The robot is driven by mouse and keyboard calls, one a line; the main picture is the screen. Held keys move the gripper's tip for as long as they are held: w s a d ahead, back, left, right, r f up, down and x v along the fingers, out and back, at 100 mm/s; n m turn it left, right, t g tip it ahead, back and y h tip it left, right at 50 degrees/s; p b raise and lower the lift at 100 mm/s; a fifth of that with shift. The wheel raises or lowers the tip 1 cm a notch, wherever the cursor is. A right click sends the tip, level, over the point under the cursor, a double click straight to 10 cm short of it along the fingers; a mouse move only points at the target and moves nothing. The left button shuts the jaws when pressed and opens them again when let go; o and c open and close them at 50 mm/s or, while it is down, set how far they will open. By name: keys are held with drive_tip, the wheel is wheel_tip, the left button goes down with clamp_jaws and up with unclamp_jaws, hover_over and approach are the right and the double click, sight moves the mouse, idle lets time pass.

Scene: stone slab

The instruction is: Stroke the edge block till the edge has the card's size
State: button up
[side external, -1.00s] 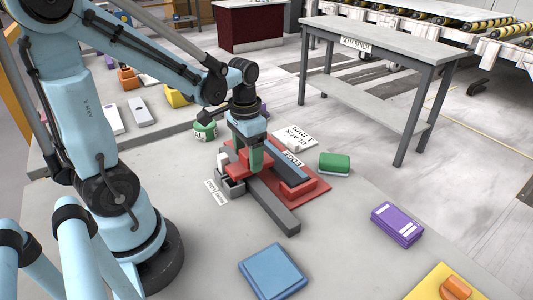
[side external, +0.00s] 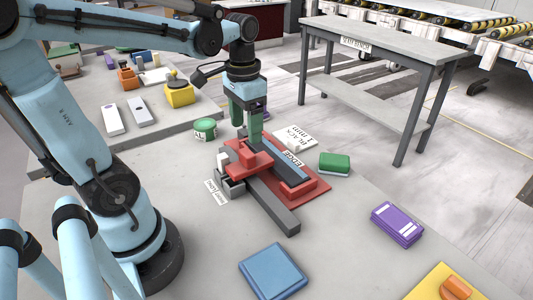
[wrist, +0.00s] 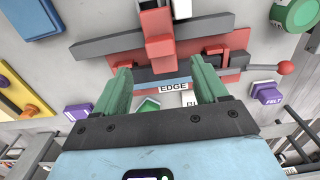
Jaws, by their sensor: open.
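A red block (side external: 249,158) with a raised grip sits across a long grey bar (side external: 272,205). Beside it a dark bar labelled EDGE (side external: 291,161) lies on a red base plate (side external: 318,184). The wrist view also shows the red block (wrist: 158,32) and the EDGE label (wrist: 173,87). A white card marked BLACK 1 mm (side external: 297,134) lies behind the plate; its figure is small. My gripper (side external: 246,131) is open and empty, just above and behind the red block. Its green fingers stand apart in the wrist view (wrist: 163,78). The edge's exact size cannot be read.
A green round tub (side external: 205,127) stands behind left, and a green block (side external: 335,162) lies right of the plate. A purple block (side external: 398,224) and a blue pad (side external: 273,271) lie in front. A small white label (side external: 216,191) lies left. The front slab is mostly clear.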

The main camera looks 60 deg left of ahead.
sight(247, 152)
drive_tip(key=shift+r, duration=1.95)
drive_tip(key=shift+f, duration=6.05)
drive_tip(key=shift+c, duration=0.4)
clamp_jaws()
drive_tip(key=d, duration=1.5)
drive_tip(key=shift+d, duration=0.1)
